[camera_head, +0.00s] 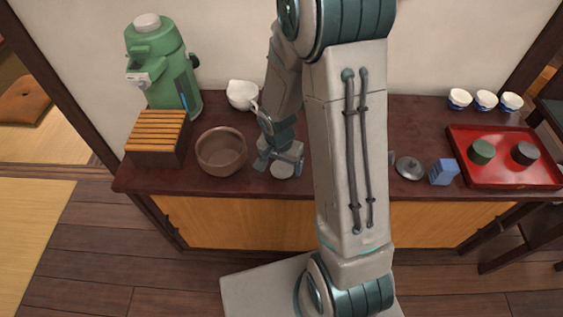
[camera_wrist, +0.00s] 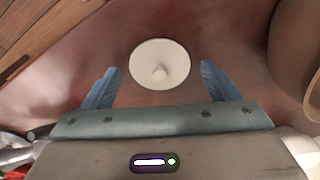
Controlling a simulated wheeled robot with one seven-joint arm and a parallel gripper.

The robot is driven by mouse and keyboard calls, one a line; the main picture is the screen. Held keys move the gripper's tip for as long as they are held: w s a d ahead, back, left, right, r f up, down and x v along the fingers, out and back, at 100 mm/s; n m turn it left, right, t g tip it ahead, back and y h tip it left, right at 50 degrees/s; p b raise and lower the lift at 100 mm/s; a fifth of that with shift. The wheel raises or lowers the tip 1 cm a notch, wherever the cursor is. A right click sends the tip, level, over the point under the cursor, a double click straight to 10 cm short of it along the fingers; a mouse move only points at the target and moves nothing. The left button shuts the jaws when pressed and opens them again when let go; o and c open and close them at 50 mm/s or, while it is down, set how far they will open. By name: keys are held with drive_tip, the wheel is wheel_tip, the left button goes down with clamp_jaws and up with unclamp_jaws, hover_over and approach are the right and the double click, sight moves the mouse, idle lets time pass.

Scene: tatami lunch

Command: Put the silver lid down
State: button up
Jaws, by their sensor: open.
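The silver lid (camera_head: 409,168), grey with a small knob, lies on the dark counter (camera_head: 225,186) right of my arm. My gripper (camera_head: 281,160) is open and empty, well to the left of it. A pale, cream-white round lid (camera_head: 283,171) with a knob lies on the counter beneath my gripper. In the wrist view this pale lid (camera_wrist: 160,58) shows between the two spread blue fingertips (camera_wrist: 161,66), with a gap on each side. I cannot tell how high the fingertips are above the counter.
A brown bowl (camera_head: 221,153) stands close left of my gripper, with a white pot (camera_head: 242,94) behind. A slatted wooden box (camera_head: 156,137) and green flask (camera_head: 160,70) stand further left. A blue carton (camera_head: 443,172), red tray (camera_head: 480,178) and white cups (camera_head: 485,100) are right.

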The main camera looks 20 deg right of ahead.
sight(280, 173)
wheel_tip(280, 173, up, 12)
drive_tip(key=s+p, duration=0.1)
drive_tip(key=p, duration=0.1)
drive_tip(key=s+r+n+t+y, duration=0.1)
drive_tip(key=s+r+n, duration=0.7)
drive_tip(key=s+r, duration=0.3)
drive_tip(key=shift+s+t, duration=0.3)
drive_tip(key=shift+s, duration=0.5)
drive_tip(key=shift+r, duration=0.1)
